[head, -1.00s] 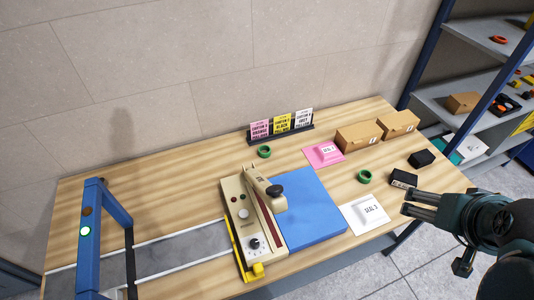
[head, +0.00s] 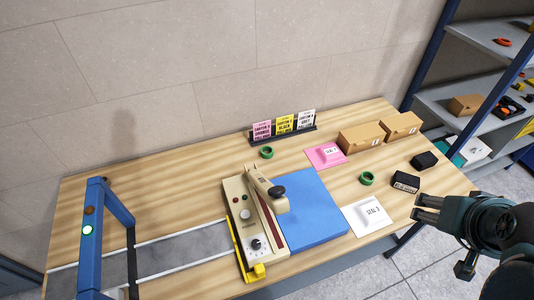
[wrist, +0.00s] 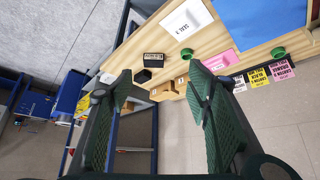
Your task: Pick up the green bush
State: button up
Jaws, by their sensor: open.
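Two green ring-shaped pieces, which look like the bushes, lie on the wooden table. One green bush (head: 367,178) is right of the blue mat, near the white seal card; it also shows in the wrist view (wrist: 195,53). The other green bush (head: 266,152) is further back, in front of the card stand; it also shows in the wrist view (wrist: 278,53). My gripper (head: 416,208) is at the right front edge of the table, apart from both. In the wrist view my gripper (wrist: 158,88) has its two fingers wide apart with nothing between them.
A press (head: 252,220) stands beside the blue mat (head: 312,210). The white card (head: 366,216), pink card (head: 325,156), two black boxes (head: 405,182) (head: 424,160) and two cardboard boxes (head: 361,137) (head: 402,126) surround the right bush. A shelf (head: 460,105) stands right.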

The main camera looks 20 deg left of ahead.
jog(key=w+a+r+m+g+y, duration=0.1)
jog(key=w+a+m, duration=0.1)
jog(key=w+a, duration=0.35)
jog(key=w+a+r+m+g, duration=0.1)
jog(key=w+a+r+m, duration=0.2)
jog(key=w, duration=0.4)
jog(key=m+g+h+b, duration=0.15)
jog(key=m+g, duration=0.35)
jog(key=m, duration=0.7)
send_over(266, 148)
jog(key=s+d, duration=0.1)
jog(key=s, duration=0.1)
notch_tip(266, 148, down, 29)
jog(key=shift+w+d+r+y+b, duration=0.1)
jog(key=shift+w+r+y+b, duration=0.1)
jog(key=shift+y+b, duration=0.1)
jog(key=shift+f, duration=0.1)
jog(key=shift+f, duration=1.2)
